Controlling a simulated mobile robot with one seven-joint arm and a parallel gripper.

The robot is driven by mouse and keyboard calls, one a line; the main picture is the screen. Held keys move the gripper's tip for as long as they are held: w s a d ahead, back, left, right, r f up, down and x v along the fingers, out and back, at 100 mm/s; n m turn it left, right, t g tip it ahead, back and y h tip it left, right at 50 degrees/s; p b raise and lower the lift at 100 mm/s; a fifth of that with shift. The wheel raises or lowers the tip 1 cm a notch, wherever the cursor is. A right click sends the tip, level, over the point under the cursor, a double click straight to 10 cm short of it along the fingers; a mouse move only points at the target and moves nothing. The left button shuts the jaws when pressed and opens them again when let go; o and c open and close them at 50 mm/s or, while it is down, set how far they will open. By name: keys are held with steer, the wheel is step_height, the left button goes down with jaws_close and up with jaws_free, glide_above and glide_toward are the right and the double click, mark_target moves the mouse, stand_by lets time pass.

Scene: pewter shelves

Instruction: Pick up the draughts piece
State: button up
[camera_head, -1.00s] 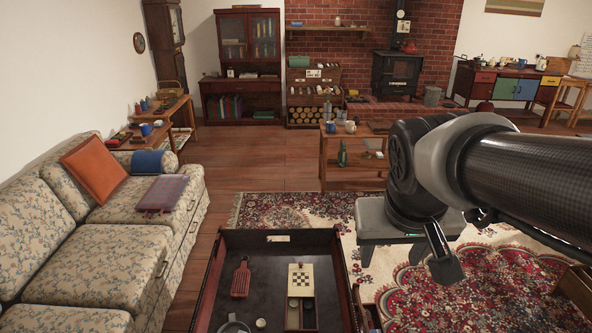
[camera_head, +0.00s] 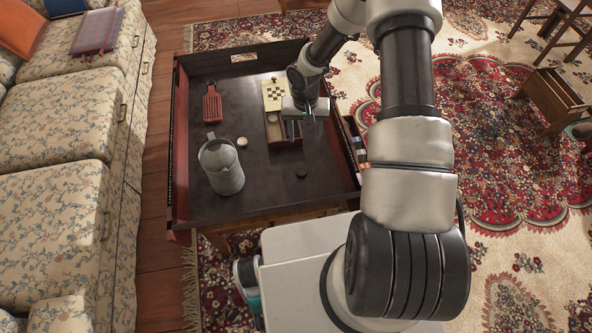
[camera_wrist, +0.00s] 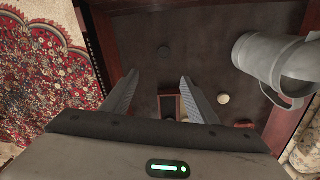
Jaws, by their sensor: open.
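A dark round draughts piece (camera_head: 301,172) lies flat on the dark tray-like tabletop (camera_head: 265,195), and in the wrist view the dark piece (camera_wrist: 164,51) sits beyond my fingertips. A pale round piece (camera_head: 242,141) lies farther left and also shows in the wrist view (camera_wrist: 223,98). I cannot tell which one the task means. The games box (camera_head: 274,94) has a checkered lid and an open compartment. My gripper (camera_head: 305,124) is open and empty above this box. In the wrist view my fingers (camera_wrist: 159,79) stand apart, touching neither piece. My gripper partly hides the box.
A grey metal jug (camera_head: 222,168) stands left of the dark piece. A red slotted paddle-like object (camera_head: 212,104) lies at the back left. Raised wooden walls (camera_head: 181,145) edge the tabletop. Its surface around the dark piece is clear. A floral sofa (camera_head: 50,200) stands to the left.

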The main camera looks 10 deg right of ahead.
mark_target(301, 171)
steer(key=f+b, duration=0.1)
steer(key=f, duration=0.5)
steer(key=f+b, duration=0.1)
steer(key=f, duration=0.6)
steer(key=a+f+b, duration=0.1)
steer(key=f+b, duration=0.1)
steer(key=f, duration=0.4)
steer(key=shift+s+f, duration=0.15)
steer(key=c, duration=1.1)
step_height(301, 171, up, 10)
steer(key=shift+p, duration=1.1)
